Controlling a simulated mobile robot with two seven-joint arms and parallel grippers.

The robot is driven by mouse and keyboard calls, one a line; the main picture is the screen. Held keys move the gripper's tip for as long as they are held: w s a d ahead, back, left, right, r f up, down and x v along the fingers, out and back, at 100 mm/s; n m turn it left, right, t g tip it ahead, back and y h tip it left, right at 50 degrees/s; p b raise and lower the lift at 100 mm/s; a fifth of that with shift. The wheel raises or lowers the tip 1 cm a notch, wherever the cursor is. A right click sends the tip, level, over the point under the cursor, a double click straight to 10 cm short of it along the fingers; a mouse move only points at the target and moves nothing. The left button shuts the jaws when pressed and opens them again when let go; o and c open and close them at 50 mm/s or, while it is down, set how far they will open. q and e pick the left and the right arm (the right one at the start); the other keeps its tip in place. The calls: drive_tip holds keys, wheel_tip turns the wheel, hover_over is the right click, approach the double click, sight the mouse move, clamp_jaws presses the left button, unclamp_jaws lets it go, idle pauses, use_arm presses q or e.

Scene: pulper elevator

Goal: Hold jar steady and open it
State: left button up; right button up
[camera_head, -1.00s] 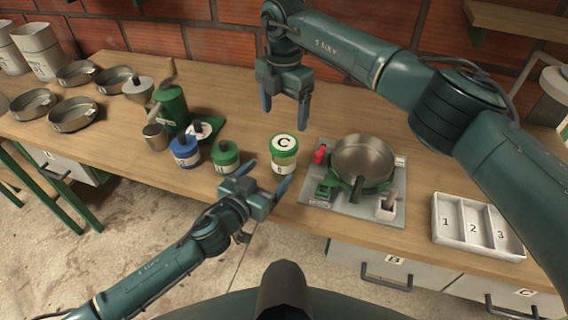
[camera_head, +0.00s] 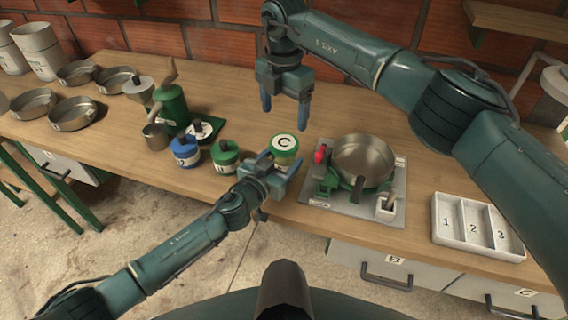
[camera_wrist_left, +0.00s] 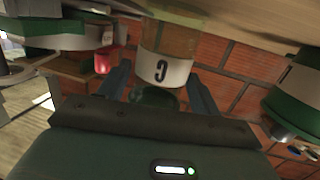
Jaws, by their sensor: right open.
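The jar with a green-rimmed white lid marked C (camera_head: 285,145) stands upright on the bench near its front edge. My left gripper (camera_head: 281,160) is low in front of the jar, its fingers spread to either side. In the left wrist view the jar (camera_wrist_left: 165,70) appears upside down between the fingers (camera_wrist_left: 160,88), with a narrow gap visible beside the left one. Its lower front is hidden by my left gripper in the head view. My right gripper (camera_head: 285,113) is open and empty, pointing down above and behind the jar.
A blue jar (camera_head: 186,151) and a green-lidded jar (camera_head: 224,153) stand left of the jar. A grey board with a metal pan (camera_head: 363,158) sits close on the right, and a numbered tray (camera_head: 475,226) lies farther right. Bare bench lies behind the jar.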

sight(284, 142)
use_arm(q)
drive_tip(key=c, duration=1.3)
clamp_jaws()
use_arm(e)
drive_tip(key=m, duration=0.8)
drive_tip(key=shift+m, duration=0.3)
drive_tip(key=shift+f, duration=0.2)
wheel_tip(284, 142, down, 8)
drive_tip(key=shift+r, duration=0.2)
